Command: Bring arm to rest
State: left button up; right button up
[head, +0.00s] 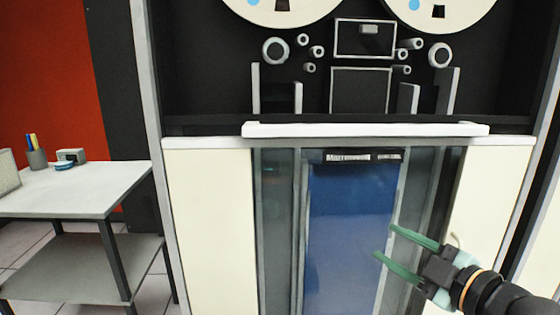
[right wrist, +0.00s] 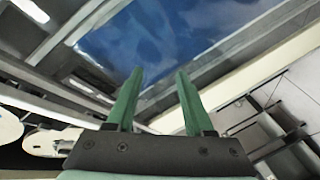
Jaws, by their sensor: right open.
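My right gripper (head: 384,243) comes in from the lower right of the head view, in front of the lower part of a tall tape machine. Its two green fingers are apart with nothing between them. In the right wrist view the gripper (right wrist: 155,88) also shows open and empty, with the blue panel (right wrist: 185,35) of the machine beyond the fingertips. In the head view the blue panel (head: 345,225) stands behind glass, left of the fingertips. I cannot tell whether the fingers touch the machine. My left gripper is not in view.
The machine has two cream reels (head: 285,8) at the top and a white ledge (head: 365,130) across its middle. A white table (head: 85,190) with a lower shelf stands at the left. It bears a pen cup (head: 36,159) and small items.

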jog(key=s+a+f+m+g+h, duration=0.15)
jog(key=f+m, duration=0.25)
jog(key=f, duration=0.7)
jog(key=s+a+f+m+g+h, duration=0.1)
jog(key=s+f+m, duration=0.2)
jog(key=f, duration=0.8)
jog(key=s+a+f+m+g+h, duration=0.1)
jog(key=s+f+m, duration=0.2)
jog(key=s+f, duration=0.4)
jog(key=s+a+f+m+g, duration=0.1)
jog(key=s+a+f+m, duration=0.1)
jog(key=s+f, duration=0.55)
pick_arm(q)
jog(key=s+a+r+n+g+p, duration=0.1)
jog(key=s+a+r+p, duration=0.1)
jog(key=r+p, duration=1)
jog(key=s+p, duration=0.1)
jog(key=p, duration=0.7)
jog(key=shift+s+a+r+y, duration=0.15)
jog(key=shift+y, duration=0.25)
pick_arm(e)
notch_tip(320, 180, up, 12)
jog(key=s+d+m+h, duration=0.1)
jog(key=s+d, duration=0.1)
jog(key=shift+d+r+g, duration=0.15)
jog(key=shift+d+g, duration=0.15)
jog(key=shift+g, duration=0.15)
jog(key=shift+s, duration=0.1)
jog(key=shift+o, duration=0.3)
